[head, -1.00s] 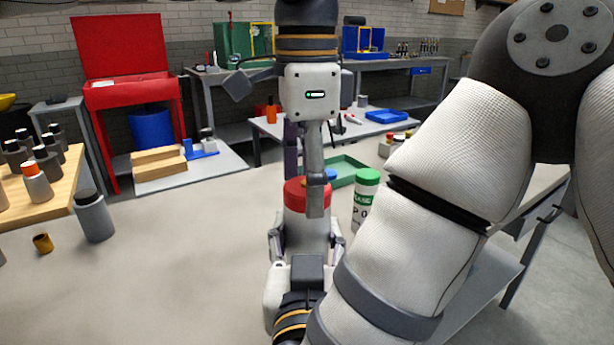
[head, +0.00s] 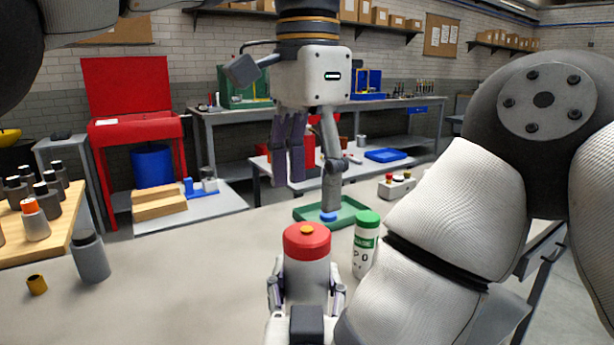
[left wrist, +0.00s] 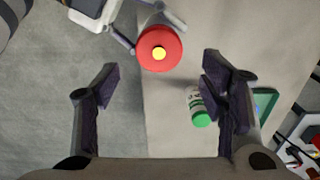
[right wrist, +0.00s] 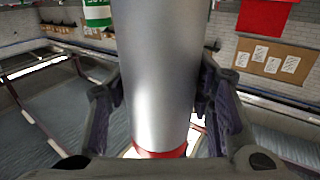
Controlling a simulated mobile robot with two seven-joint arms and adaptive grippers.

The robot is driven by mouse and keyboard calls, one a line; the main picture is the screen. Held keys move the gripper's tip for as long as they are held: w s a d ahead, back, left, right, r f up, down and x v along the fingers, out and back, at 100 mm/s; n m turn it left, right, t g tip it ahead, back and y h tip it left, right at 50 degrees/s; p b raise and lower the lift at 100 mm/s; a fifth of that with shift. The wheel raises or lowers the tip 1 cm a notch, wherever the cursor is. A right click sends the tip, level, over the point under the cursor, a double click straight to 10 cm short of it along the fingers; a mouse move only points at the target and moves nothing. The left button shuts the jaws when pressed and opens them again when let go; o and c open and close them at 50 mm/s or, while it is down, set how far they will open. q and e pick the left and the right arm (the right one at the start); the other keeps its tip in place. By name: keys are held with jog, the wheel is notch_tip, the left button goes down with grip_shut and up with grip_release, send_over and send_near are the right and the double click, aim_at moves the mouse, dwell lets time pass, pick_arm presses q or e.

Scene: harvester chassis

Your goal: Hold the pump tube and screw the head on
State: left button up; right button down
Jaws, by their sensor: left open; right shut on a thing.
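The pump tube, a smooth grey cylinder (right wrist: 160,70), stands upright in my right gripper (head: 306,292), which is shut on its sides. Its lower part is hidden in the head view. A red head (head: 307,242) with a yellow-orange centre sits on top of the tube. In the left wrist view the red head (left wrist: 160,42) shows from above, just beyond the fingertips. I cannot tell how tightly it is seated. My left gripper (head: 308,190) is open and empty above the red head, apart from it, with its fingers pointing down.
A white bottle with a green cap (head: 366,245) stands close right of the tube. A green tray (head: 305,212) lies behind. A grey bottle (head: 91,260) and small brass-coloured cup (head: 37,285) stand at left. The table (head: 180,285) between is clear.

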aim_at(307, 229)
pick_arm(q)
jog(key=r+n, duration=0.1)
jog(key=n, duration=0.3)
jog(key=shift+r+n, duration=0.3)
jog(key=shift+r, duration=0.1)
notch_tip(307, 229, down, 8)
jog(key=c, duration=1.2)
jog(key=o, duration=1.4)
jog(key=shift+c, duration=0.2)
